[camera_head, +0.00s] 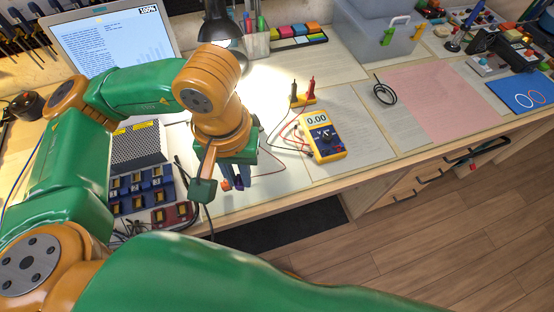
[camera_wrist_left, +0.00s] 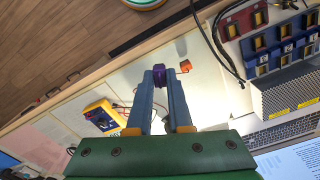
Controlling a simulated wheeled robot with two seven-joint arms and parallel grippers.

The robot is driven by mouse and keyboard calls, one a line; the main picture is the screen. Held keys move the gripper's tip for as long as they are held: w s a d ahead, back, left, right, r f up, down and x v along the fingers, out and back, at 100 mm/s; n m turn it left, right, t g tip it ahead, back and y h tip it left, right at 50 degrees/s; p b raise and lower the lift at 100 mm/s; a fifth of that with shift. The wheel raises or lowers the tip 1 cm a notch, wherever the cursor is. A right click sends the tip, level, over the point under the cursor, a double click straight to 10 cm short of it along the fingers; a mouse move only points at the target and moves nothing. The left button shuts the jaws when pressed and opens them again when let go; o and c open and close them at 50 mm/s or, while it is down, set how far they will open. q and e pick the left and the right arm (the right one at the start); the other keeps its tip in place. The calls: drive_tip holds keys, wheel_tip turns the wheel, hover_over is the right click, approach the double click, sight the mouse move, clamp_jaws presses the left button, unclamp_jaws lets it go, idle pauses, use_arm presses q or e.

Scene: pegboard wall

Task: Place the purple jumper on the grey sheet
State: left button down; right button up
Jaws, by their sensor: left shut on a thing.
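My left gripper (camera_head: 237,184) points down over the front part of the workbench, above a pale surface. It is shut on the small purple jumper (camera_wrist_left: 159,76), which sits between the fingertips in the left wrist view. In the head view the fingers mostly hide the jumper. Pale greyish sheets lie on the bench, one under the multimeter (camera_head: 322,138); I cannot tell which is the grey sheet. A pink sheet (camera_head: 440,105) lies further right. My right gripper is out of view.
A small orange piece (camera_wrist_left: 183,70) lies close to the gripper. Blue jumper trays (camera_head: 140,190) stand to the left, with loose cables nearby. Red and black probes (camera_head: 303,95) stand behind the multimeter. A blue sheet with rings (camera_head: 528,93) lies at the far right.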

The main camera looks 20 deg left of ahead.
use_arm(q)
drive_tip(key=w+d+f, duration=0.1)
drive_tip(key=w+f, duration=0.1)
drive_tip(key=w+d+f, duration=0.1)
drive_tip(key=w+f, duration=0.1)
drive_tip(key=w, duration=0.1)
drive_tip(key=w+d+f+p, duration=0.1)
drive_tip(key=w+f, duration=0.1)
drive_tip(key=w, duration=0.1)
drive_tip(key=shift+d+f, duration=0.1)
drive_tip(key=shift+f, duration=0.3)
drive_tip(key=f+p, duration=0.1)
drive_tip(key=f, duration=0.2)
drive_tip(key=shift+w+f+p, duration=0.3)
drive_tip(key=shift+w+p, duration=0.05)
drive_tip(key=shift+f, duration=0.3)
drive_tip(key=shift+f+b, duration=0.25)
drive_tip(key=shift+b, duration=0.2)
drive_tip(key=c, duration=0.8)
unclamp_jaws()
drive_tip(key=shift+r, duration=0.1)
drive_tip(key=shift+c, duration=0.2)
drive_tip(key=shift+d, duration=0.1)
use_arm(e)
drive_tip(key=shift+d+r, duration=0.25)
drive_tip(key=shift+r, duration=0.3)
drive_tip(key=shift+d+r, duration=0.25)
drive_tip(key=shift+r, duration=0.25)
